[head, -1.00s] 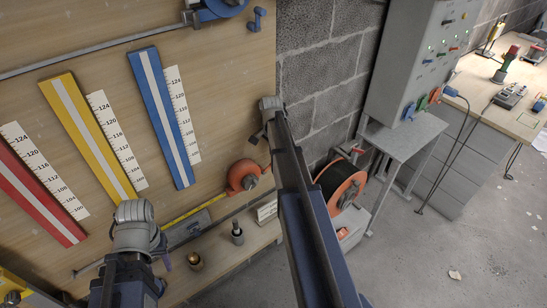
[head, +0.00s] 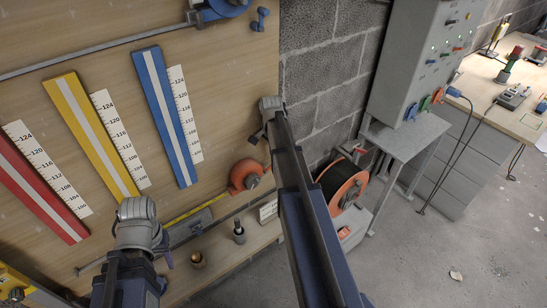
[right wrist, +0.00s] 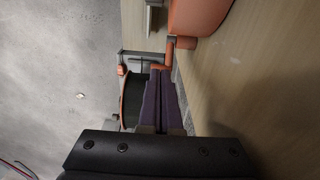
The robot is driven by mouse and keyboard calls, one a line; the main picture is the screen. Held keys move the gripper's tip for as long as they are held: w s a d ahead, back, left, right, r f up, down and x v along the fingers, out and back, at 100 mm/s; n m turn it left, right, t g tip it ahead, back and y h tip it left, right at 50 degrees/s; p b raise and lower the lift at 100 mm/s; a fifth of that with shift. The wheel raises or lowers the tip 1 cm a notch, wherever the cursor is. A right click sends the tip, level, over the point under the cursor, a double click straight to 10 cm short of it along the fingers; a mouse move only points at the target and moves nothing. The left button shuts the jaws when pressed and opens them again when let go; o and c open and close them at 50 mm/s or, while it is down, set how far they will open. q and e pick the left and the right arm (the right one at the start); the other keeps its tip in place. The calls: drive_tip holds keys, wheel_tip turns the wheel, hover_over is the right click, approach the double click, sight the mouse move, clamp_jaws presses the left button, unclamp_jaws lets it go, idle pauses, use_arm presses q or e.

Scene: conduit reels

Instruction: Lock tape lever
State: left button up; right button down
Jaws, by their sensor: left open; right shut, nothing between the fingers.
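The orange tape reel (head: 245,176) is at the lower right of the wooden board, with yellow tape (head: 182,219) running out to its left. In the right wrist view the orange body (right wrist: 198,14) fills the top, with a small orange piece (right wrist: 184,43) below it; I cannot tell if this is the lever. My right gripper (right wrist: 161,74) is shut and empty, its purple fingertips close to that piece; contact is unclear. In the head view my right arm hides those fingers. My left gripper (head: 168,259) is open and mostly hidden, low on the left near the grey plate.
Red (head: 38,194), yellow (head: 92,138) and blue (head: 165,118) strips with scales are on the board. A brass cup (head: 198,260) and a dark-topped post (head: 239,233) stand on the ledge. An orange cable reel (head: 344,184) stands right of my right arm. Open floor lies farther right.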

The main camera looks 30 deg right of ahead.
use_arm(q)
wheel_tip(320, 180, up, 8)
drive_tip(key=p, duration=0.7)
drive_tip(key=shift+w+d, duration=0.15)
drive_tip(key=shift+d, duration=0.05)
use_arm(e)
drive_tip(key=d+r, duration=0.4)
drive_tip(key=r, duration=0.4)
drive_tip(key=shift+w, duration=0.15)
drive_tip(key=shift+a, duration=0.1)
